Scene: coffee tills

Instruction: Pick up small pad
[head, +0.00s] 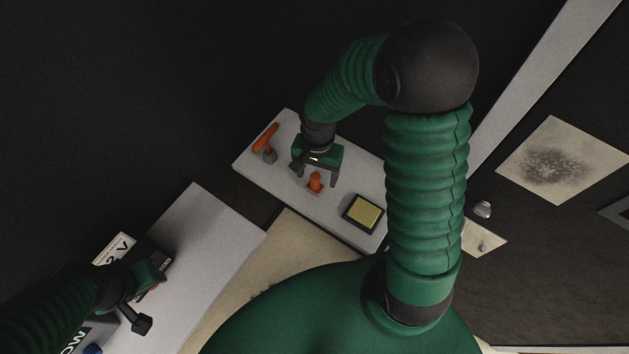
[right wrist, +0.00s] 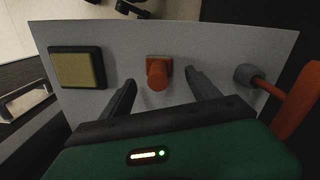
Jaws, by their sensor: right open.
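A small square yellow pad with a black rim (head: 364,212) lies on a light grey board. It also shows at the left of the right wrist view (right wrist: 78,69). My right gripper (head: 318,175) is open over the same board, to the left of the pad. Its fingers point at a small orange knobbed piece (head: 315,182), which shows between and just beyond the fingertips in the right wrist view (right wrist: 157,72). No contact is clear. My left gripper (head: 146,293) is low at the left, above another light surface; its jaw state is unclear.
An orange-handled tool with a grey head (head: 266,141) lies at the board's far left end. A black-and-white sign (head: 113,248) is partly hidden by my left arm. A stained light sheet (head: 560,160) lies at the right. The grey surface at left (head: 205,235) is mostly clear.

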